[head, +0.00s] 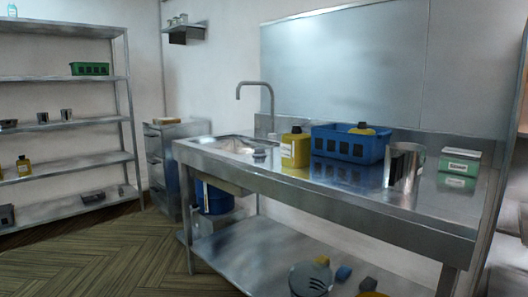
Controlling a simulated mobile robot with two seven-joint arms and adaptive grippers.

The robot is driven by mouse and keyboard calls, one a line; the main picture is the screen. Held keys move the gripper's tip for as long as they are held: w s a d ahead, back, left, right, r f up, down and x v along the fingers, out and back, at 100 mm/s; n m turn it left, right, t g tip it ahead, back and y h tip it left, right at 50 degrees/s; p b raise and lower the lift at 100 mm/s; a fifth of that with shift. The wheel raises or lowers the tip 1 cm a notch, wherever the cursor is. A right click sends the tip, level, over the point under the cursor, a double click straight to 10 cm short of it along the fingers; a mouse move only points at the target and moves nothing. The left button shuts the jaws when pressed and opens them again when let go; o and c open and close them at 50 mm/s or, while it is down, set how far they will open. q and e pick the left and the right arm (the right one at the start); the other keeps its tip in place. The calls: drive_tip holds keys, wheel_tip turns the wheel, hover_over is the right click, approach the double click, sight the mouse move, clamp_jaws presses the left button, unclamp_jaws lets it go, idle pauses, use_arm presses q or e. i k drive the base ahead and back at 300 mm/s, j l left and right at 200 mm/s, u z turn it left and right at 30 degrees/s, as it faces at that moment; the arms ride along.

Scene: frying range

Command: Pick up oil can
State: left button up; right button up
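A yellow can (295,149) with a pale label and dark cap stands upright on the steel counter, between the sink and a blue crate. A smaller yellow bottle (23,166) with a dark cap stands on the left shelf rack. I cannot tell from the label which of these is the oil can. Neither of my grippers is in view.
The counter (330,189) also holds a steel pot (403,164) and a green-and-white box (460,162). A tap (256,97) rises behind the sink (235,145). A blue bucket (213,197) is below. Small items lie on the undershelf (255,245). Floor at left is clear.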

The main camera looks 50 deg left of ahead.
sight(295, 145)
drive_tip(key=u, duration=0.4)
drive_tip(key=i+u, duration=0.15)
drive_tip(key=u, duration=0.25)
drive_tip(key=j+u, duration=0.1)
drive_tip(key=u, duration=0.3)
drive_tip(key=i+u, duration=0.1)
drive_tip(key=u, duration=0.3)
